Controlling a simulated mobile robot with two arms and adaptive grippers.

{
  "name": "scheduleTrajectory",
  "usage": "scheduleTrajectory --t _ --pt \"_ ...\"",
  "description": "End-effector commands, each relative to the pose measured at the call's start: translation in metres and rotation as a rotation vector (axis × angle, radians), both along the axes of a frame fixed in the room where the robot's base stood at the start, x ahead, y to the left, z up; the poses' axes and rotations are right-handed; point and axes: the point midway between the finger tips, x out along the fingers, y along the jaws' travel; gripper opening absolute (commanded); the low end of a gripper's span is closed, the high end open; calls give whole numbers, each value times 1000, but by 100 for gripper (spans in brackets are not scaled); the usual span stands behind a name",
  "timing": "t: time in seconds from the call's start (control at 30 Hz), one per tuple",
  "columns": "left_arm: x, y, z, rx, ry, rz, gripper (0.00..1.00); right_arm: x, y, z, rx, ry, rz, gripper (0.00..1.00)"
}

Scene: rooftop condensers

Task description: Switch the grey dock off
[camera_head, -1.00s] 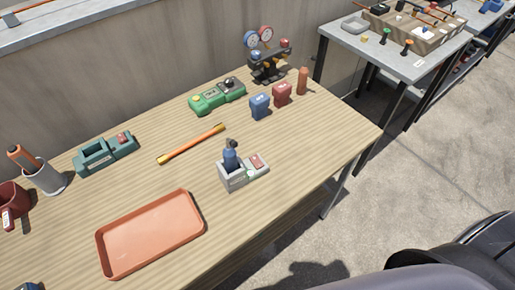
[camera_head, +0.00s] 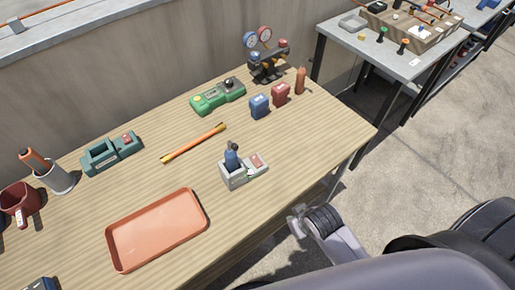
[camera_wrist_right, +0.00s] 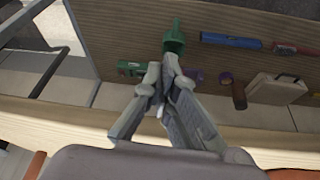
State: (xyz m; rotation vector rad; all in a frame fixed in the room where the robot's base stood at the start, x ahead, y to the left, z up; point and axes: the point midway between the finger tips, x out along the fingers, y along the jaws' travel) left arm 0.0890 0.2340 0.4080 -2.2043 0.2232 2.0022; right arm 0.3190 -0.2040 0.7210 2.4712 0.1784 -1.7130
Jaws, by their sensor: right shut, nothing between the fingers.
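The grey dock (camera_head: 236,180) stands on the wooden table, right of the orange tray. A dark blue tool (camera_head: 232,155) sits upright in its left part, and a red switch (camera_head: 257,161) is on its right part. My right gripper (camera_head: 297,220) is just off the table's front edge, right of the dock and apart from it. In the right wrist view the gripper (camera_wrist_right: 162,70) is shut and empty; the dock cannot be made out there. My left gripper is not in view.
An orange tray (camera_head: 158,229), an orange rod (camera_head: 193,143), a teal dock (camera_head: 101,157) and a green device (camera_head: 216,97) lie on the wooden table (camera_head: 300,150). A blue block (camera_head: 259,106) and a red block (camera_head: 280,94) stand behind the grey dock. Table space right of the dock is clear.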

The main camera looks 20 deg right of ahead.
Motion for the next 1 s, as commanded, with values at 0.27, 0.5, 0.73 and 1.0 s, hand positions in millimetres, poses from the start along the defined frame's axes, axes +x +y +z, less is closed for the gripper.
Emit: scheduleTrajectory --t 0.27,0.5,0.73,1.0 --pt "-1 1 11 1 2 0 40 51 7 135 33 -249 28 0" --pt "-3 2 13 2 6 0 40 104 28 208 130 -499 77 0" --pt "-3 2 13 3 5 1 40 109 33 220 153 -535 84 0" --pt "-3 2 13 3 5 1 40 112 33 217 152 -533 83 0"
